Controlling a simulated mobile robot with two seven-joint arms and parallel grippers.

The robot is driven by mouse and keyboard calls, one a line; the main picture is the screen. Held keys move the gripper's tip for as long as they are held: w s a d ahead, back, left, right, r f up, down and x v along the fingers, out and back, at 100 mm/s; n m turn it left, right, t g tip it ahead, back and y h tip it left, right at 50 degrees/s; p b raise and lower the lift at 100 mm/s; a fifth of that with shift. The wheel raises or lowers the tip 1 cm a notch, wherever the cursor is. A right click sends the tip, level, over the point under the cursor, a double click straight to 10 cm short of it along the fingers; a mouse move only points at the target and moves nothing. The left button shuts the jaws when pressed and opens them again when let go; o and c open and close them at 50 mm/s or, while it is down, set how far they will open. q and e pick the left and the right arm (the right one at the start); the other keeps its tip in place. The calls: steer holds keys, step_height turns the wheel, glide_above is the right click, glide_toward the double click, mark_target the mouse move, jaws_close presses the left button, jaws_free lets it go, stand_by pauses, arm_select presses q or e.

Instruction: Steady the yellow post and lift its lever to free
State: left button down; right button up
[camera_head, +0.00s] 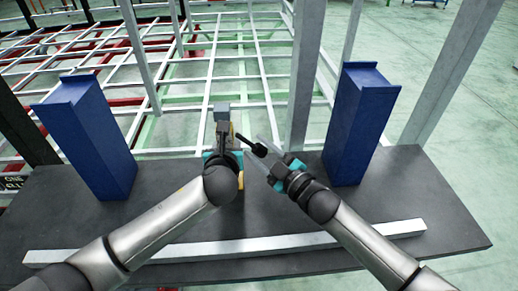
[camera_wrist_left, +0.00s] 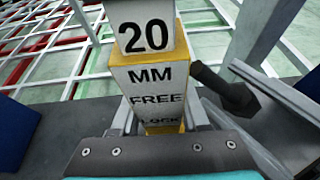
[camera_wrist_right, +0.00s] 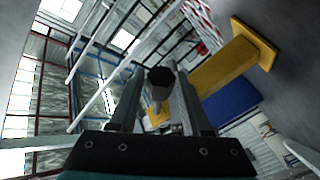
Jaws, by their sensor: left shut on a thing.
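The yellow post (camera_wrist_left: 153,88) stands upright in the left wrist view, its pale face lettered 20, MM, FREE, LOCK. In the head view its grey top (camera_head: 222,112) rises beyond my left wrist, which hides most of it. My left gripper (camera_wrist_left: 160,118) is shut on the post, a finger on each side. The dark lever (camera_wrist_left: 226,90) sticks out from the post's right side. My right gripper (camera_head: 266,152) is open at the lever. In the right wrist view the lever's round black end (camera_wrist_right: 159,78) shows between the spread fingers; I cannot tell whether they touch it.
Blue uprights stand left (camera_head: 88,135) and right (camera_head: 358,120) on the dark table (camera_head: 420,215). A pale metal bar (camera_head: 225,249) lies along the table's near side. A grey column (camera_head: 305,75) rises just beyond my right gripper. A white frame grid (camera_head: 215,60) lies behind.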

jaws_close()
stand_by(1.0)
